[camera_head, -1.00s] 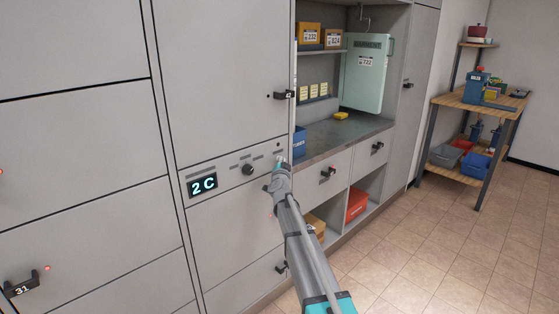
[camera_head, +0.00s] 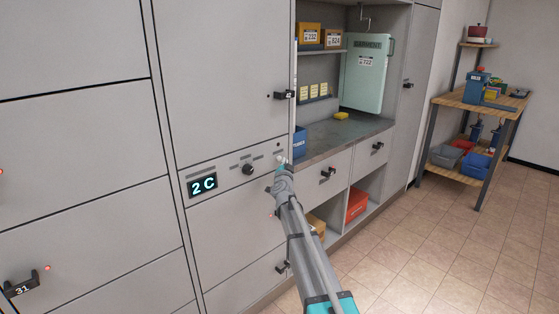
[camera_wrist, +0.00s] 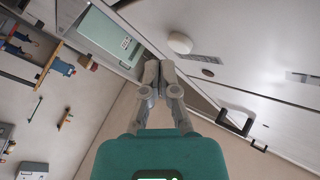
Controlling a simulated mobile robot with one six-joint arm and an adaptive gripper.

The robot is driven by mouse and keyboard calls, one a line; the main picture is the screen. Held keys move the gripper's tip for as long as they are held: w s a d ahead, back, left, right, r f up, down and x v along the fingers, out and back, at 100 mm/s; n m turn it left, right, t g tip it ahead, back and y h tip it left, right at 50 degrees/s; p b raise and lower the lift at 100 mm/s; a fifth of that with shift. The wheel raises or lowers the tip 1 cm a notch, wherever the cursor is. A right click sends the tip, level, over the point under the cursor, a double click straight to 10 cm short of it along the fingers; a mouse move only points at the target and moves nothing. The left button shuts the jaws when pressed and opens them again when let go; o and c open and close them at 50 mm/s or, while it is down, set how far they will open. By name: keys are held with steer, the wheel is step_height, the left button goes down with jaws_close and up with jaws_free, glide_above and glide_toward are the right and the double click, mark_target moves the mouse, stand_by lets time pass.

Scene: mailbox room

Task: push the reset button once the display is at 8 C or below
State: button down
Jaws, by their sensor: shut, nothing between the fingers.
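The display (camera_head: 202,185) on the cabinet front reads 2 C in the head view. A pale round button (camera_head: 281,159) shows just above the tip of my gripper (camera_head: 284,169), at the right end of the control strip. The wrist view shows it as a white round button (camera_wrist: 180,43) standing out from the panel, with a grey label beside it. My gripper (camera_wrist: 158,67) is shut and empty, its fingertips close to the button. They appear apart from it in the wrist view; the exact gap is hard to tell.
A dark knob (camera_head: 248,170) sits between the display and the button. A black handle (camera_head: 285,95) sticks out above, and drawer handles (camera_head: 328,173) lie to the right. A counter (camera_head: 345,136) adjoins the cabinet. The tiled floor at right is clear up to the wooden shelf table (camera_head: 470,99).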

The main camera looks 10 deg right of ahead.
stand_by(0.3)
steer(key=shift+s+d, duration=0.75)
steer(key=shift+s, duration=0.3)
steer(key=shift+s+d, duration=0.7)
steer(key=shift+s, duration=0.3)
steer(key=s+a+f+n+g+y, duration=0.3)
steer(key=s+f+n+g, duration=0.15)
steer(key=s+f, duration=0.4)
steer(key=s+a+f+n+g+y, duration=0.4)
steer(key=s+f+g, duration=0.15)
steer(key=s, duration=0.55)
steer(key=s+d+f+g+h, duration=0.25)
steer(key=s+g, duration=0.25)
steer(key=s, duration=0.7)
steer(key=s+d+f+g+h, duration=0.2)
steer(key=s+d+f+g, duration=0.2)
steer(key=s, duration=0.8)
step_height(320, 180, up, 25)
steer(key=p, duration=2.6)
steer(key=shift+a+r+n, duration=0.2)
steer(key=shift+n, duration=0.15)
